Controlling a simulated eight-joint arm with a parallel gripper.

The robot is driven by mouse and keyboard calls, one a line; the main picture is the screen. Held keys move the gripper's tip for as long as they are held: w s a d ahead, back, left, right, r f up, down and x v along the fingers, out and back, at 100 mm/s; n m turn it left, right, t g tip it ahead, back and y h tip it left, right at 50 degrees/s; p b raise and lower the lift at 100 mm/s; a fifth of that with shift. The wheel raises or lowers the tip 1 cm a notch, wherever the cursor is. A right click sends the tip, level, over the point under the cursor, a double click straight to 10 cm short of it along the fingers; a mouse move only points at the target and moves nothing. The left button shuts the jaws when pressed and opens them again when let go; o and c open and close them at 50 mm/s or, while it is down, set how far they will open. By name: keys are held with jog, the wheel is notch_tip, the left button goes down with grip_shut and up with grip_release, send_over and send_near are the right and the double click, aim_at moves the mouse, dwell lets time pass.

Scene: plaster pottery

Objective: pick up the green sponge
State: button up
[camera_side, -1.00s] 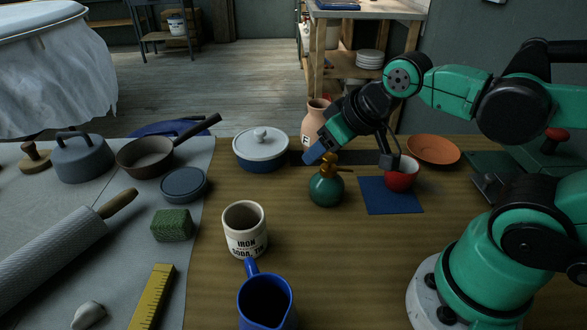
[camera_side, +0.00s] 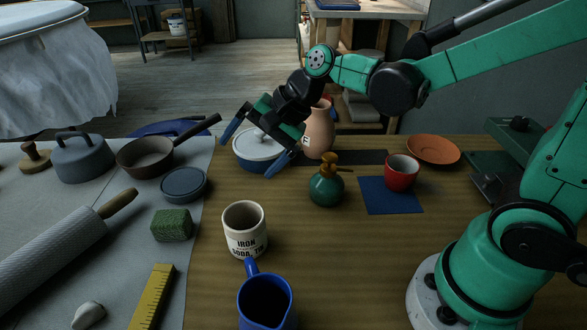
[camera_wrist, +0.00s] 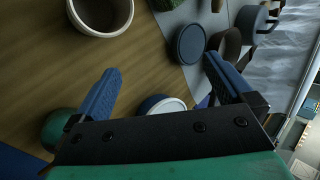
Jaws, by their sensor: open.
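The green sponge (camera_side: 171,225) is a small rough block lying on the grey cloth, near that cloth's right edge, in the side view. In the wrist view only a dark sliver at the top edge (camera_wrist: 178,4) appears to be it. My gripper (camera_side: 246,158) is open and empty, its two blue fingers spread apart. It is in the air by the blue lidded pot, behind and to the right of the sponge, and well apart from it. Both fingers also show in the wrist view (camera_wrist: 162,64).
A round blue dish (camera_side: 184,184) lies just behind the sponge. A cream mug (camera_side: 245,229) stands to its right and a yellow ruler (camera_side: 152,297) lies in front. A rolling pin (camera_side: 70,250) is at left. A green spray bottle (camera_side: 327,188) and blue pot (camera_side: 252,158) stand nearer my gripper.

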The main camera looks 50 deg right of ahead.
aim_at(181, 213)
jog(key=w+a+f+m+y, duration=0.2)
jog(key=m, duration=0.2)
jog(key=w+a+f+m+g+y, duration=0.1)
jog(key=w+a+f+m+y, duration=0.1)
jog(key=f+m, duration=0.1)
jog(key=w+a+f+m+y, duration=0.2)
jog(key=f+m, duration=0.1)
jog(key=m, duration=0.2)
jog(key=shift+a+g, duration=0.25)
jog(key=shift+g, duration=0.05)
jog(key=shift+a+f+m+y, duration=0.25)
jog(key=shift+f+m+y, duration=0.15)
jog(key=shift+m, duration=0.2)
jog(key=shift+x, duration=2.75)
grip_shut()
